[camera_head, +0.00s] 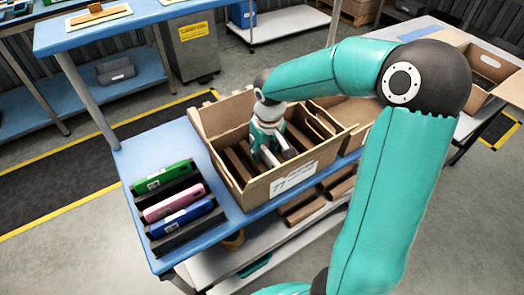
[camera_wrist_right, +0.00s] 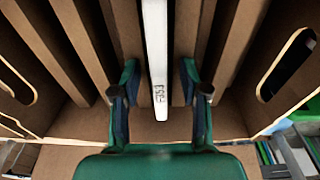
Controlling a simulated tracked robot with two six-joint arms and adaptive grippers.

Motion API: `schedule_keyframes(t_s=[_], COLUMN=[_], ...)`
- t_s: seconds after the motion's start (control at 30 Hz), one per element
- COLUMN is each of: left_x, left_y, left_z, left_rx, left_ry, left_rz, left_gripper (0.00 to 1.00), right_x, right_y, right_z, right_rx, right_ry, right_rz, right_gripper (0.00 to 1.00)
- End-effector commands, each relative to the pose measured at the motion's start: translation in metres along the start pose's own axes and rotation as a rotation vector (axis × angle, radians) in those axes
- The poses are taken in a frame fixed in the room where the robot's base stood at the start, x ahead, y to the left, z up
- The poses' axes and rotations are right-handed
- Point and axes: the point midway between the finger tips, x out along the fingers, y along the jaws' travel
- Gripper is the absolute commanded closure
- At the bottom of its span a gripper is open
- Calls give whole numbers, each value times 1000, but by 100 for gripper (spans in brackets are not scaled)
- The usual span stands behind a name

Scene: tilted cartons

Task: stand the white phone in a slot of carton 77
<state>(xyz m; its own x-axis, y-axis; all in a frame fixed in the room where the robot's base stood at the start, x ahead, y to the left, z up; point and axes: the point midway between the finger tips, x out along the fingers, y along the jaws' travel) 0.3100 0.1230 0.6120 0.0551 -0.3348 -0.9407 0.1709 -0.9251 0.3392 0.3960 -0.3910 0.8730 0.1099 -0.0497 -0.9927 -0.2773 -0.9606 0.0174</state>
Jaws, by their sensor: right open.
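Carton 77 (camera_head: 327,157) is a brown, tilted carton with dividers and a white label on its front wall. My right gripper (camera_head: 276,156) reaches down into it. In the right wrist view, the white phone (camera_wrist_right: 156,45) stands on edge between brown dividers. My right gripper (camera_wrist_right: 160,85) is open there, with one finger on each side of the phone and a gap visible on both sides. In the head view the gripper and carton walls hide most or all of the phone. My left gripper is not in view.
A dark rack left of the carton holds a green phone (camera_head: 162,176), a pink phone (camera_head: 174,203) and a blue phone (camera_head: 182,217) on the blue table (camera_head: 131,150). A second carton (camera_head: 349,108) adjoins carton 77 on the right. Another open carton (camera_head: 487,63) stands at far right.

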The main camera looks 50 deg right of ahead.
Motion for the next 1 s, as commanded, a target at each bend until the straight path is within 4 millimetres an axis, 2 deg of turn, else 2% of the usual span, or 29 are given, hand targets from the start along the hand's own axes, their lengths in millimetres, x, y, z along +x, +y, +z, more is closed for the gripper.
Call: schedule_keyframes(t_s=[0.13,0.27,0.7,1.0], left_x=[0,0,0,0], left_y=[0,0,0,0], left_z=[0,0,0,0], left_rx=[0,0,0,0], left_ry=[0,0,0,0], left_rz=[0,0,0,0], left_gripper=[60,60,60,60], right_x=[-2,-12,-70,-79], right_y=[0,0,-1,-1], right_z=[0,-1,-3,-2], right_rx=[0,0,-1,0], right_ry=[0,3,3,-1], right_rz=[0,0,1,0], right_gripper=[56,56,56,56])
